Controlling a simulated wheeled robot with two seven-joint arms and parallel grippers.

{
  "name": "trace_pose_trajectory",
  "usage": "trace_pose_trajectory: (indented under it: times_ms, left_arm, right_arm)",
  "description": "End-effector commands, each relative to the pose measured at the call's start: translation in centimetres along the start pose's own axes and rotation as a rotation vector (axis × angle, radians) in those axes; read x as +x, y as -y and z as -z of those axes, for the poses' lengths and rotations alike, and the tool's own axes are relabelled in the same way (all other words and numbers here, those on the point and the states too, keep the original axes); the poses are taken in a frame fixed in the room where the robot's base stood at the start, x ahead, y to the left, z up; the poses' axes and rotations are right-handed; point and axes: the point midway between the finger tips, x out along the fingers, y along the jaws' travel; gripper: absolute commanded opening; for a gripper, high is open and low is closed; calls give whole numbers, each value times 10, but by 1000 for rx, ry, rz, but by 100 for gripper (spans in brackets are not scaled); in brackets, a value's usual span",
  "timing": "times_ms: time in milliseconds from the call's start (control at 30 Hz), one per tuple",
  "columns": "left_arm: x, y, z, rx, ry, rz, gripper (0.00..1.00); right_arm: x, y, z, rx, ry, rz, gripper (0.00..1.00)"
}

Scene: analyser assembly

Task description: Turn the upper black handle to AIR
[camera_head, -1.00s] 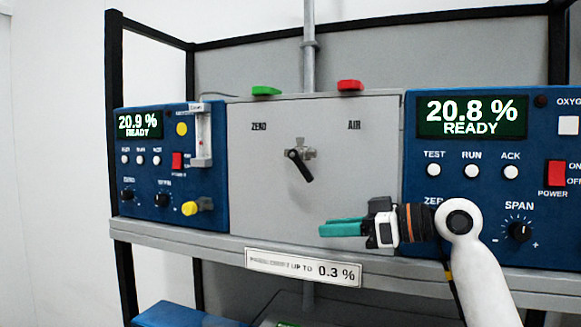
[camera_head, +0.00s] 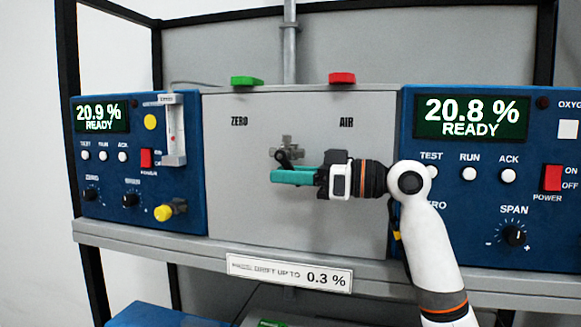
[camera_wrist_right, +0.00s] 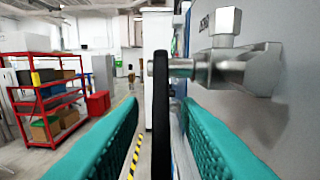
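The black handle (camera_head: 284,156) sits on a silver valve (camera_head: 291,142) on the grey panel, below and between the ZERO and AIR labels. In the head view my right gripper (camera_head: 276,176) comes in from the right and its teal fingers hide most of the handle. In the right wrist view the black handle (camera_wrist_right: 162,115) stands between the two teal fingers, with a visible gap on both sides. The valve body (camera_wrist_right: 235,70) is to the right. My right gripper is open around the handle. My left gripper is not in view.
A blue analyser (camera_head: 490,215) stands to the right behind my right arm. Another blue analyser (camera_head: 105,185) with a yellow knob (camera_head: 163,213) stands to the left. A green block (camera_head: 246,81) and a red block (camera_head: 342,78) sit on the panel's top edge.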

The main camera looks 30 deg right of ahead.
Motion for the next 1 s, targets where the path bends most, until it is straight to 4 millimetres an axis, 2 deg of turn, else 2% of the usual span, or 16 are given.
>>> trace_pose_trajectory:
  times_ms: [67,200,400,767,1000]
  left_arm:
    - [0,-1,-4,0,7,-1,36]
    - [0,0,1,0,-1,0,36]
    - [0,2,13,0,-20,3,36]
    - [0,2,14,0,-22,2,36]
    - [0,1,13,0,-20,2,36]
  right_arm:
    - [0,0,0,0,0,1,30]
    - [0,0,1,-1,0,0,30]
    - [0,0,1,0,-1,0,0]
    - [-2,0,-2,-3,-26,2,0]
    - [-6,0,-6,-4,-145,4,0]
